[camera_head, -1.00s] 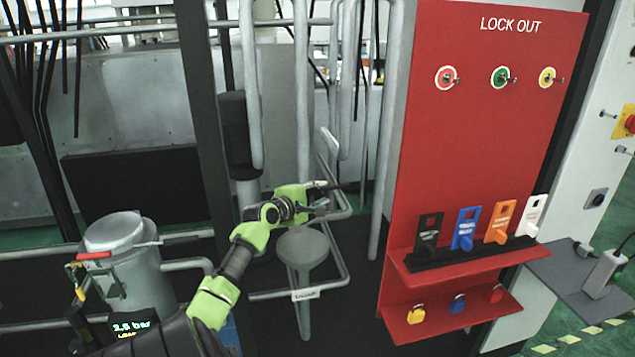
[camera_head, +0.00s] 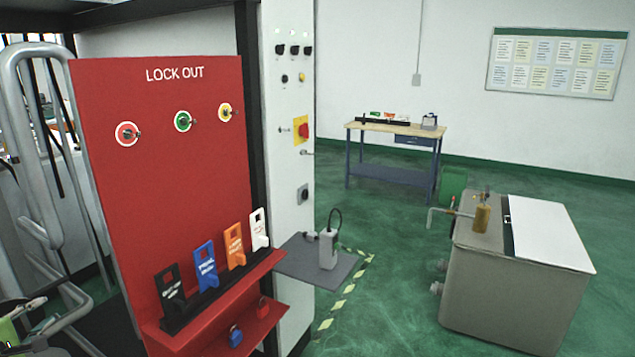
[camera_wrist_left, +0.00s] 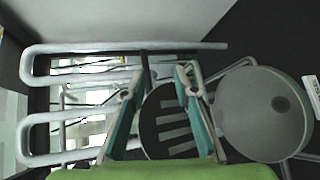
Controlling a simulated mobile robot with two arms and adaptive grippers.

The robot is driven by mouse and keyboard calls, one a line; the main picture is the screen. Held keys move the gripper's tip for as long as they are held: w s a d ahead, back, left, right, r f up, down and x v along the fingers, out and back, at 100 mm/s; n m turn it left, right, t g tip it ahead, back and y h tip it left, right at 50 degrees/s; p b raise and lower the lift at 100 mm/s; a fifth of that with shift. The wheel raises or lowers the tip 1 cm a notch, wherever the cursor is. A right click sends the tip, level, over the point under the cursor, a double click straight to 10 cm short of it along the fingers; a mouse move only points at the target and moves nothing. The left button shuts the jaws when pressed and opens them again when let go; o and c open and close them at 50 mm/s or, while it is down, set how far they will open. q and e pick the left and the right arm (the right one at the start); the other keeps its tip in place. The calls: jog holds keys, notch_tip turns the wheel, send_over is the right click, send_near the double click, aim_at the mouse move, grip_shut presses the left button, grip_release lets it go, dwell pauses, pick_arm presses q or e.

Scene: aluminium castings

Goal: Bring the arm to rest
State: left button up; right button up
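My left gripper (camera_wrist_left: 158,85) shows in the left wrist view with its two teal-lined fingers apart and nothing between them. In the head view only a part of my left arm and the gripper (camera_head: 28,308) shows, at the lower left edge, left of the red lockout board (camera_head: 180,190). In the wrist view a round grey disc-topped stand (camera_wrist_left: 262,115) is to the right of the fingers, and bent grey pipes (camera_wrist_left: 100,48) are to the left and beyond them. My right gripper is in neither view.
The board's shelf (camera_head: 225,292) holds several coloured tags. A grey side shelf (camera_head: 300,262) carries a grey device (camera_head: 328,248). A large grey tank (camera_head: 515,270) stands at right, a workbench (camera_head: 395,130) at the back. Green floor between is open.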

pick_arm(q)
jog(key=s+d+f+m+g+h, duration=0.25)
jog(key=d+f+m, duration=0.35)
jog(key=d+f, duration=0.45)
jog(key=s+d+f+m+g+h, duration=0.3)
jog(key=d+f+m, duration=0.4)
jog(key=d, duration=0.7)
jog(key=s+d+f+m+g, duration=0.1)
jog(key=s+d+m+g, duration=0.4)
jog(key=s+d+m, duration=1.2)
jog(key=s+d+f+n+g+b, duration=0.1)
jog(key=s+d+f+n, duration=0.2)
jog(key=f, duration=1.3)
jog(key=s+d+f+n+b, duration=0.1)
jog(key=s+d+f+b, duration=0.3)
jog(key=f, duration=1.1)
jog(key=s+a+f+g, duration=0.1)
jog(key=s+a+f, duration=0.3)
jog(key=s+f, duration=1.2)
jog(key=shift+s+f+y, duration=0.35)
jog(key=shift+s+f, duration=0.05)
jog(key=shift+s, duration=0.05)
